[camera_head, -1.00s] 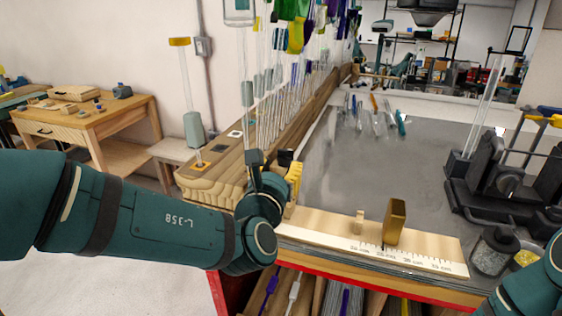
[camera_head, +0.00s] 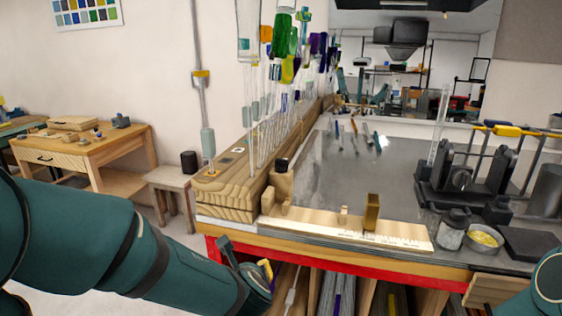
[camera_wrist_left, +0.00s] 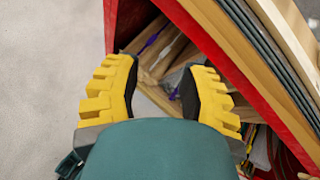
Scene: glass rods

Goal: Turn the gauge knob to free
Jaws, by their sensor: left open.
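The gauge is a pale wooden board with a printed scale (camera_head: 400,236) along the front edge of the bench. A brass-coloured upright block (camera_head: 371,212) and a small wooden peg (camera_head: 343,214) stand on it. At its left end is a wooden block (camera_head: 281,186) with a dark round cap (camera_head: 281,165), perhaps the knob; its setting cannot be read. My left gripper (camera_head: 262,270) is low in front of the bench's red edge, below the gauge. In the left wrist view its yellow fingers (camera_wrist_left: 160,78) are apart with nothing between them. My right gripper is out of view.
Upright glass rods (camera_head: 262,120) stand in a wooden rack (camera_head: 225,190) behind the gauge's left end. A glass jar (camera_head: 452,228) and a bowl of yellow bits (camera_head: 484,240) stand to the right. Shelf compartments with rods lie under the bench. The grey bench top (camera_head: 400,165) is mostly clear.

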